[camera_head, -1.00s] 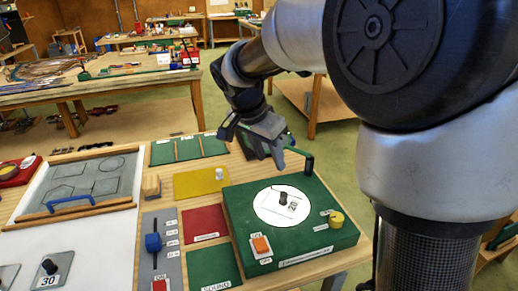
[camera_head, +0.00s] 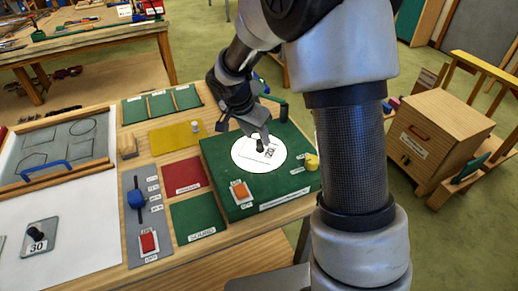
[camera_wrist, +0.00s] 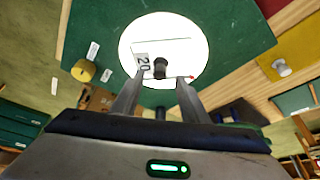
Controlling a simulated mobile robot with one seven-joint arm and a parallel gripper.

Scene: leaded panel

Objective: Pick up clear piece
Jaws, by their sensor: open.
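The clear piece (camera_wrist: 142,62) is a see-through plate with a black knob and a "20" label. It lies on the white disc (camera_head: 240,156) of the green box (camera_head: 225,190); the piece also shows in the head view (camera_head: 271,153). My gripper (camera_wrist: 160,79) is open and empty, with its fingers pointing at the knob. In the wrist view the knob appears between and just beyond the fingertips. In the head view my gripper (camera_head: 257,136) is just above the knob and partly covers it. Whether the fingers reach around the knob I cannot tell.
The green box carries an orange switch (camera_head: 240,190), a yellow knob (camera_head: 312,161) and a dark green post behind the disc. A grey plate marked 30 (camera_head: 38,240) lies on the white sheet at the left. A blue-knobbed slider (camera_head: 136,199) stands between them.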

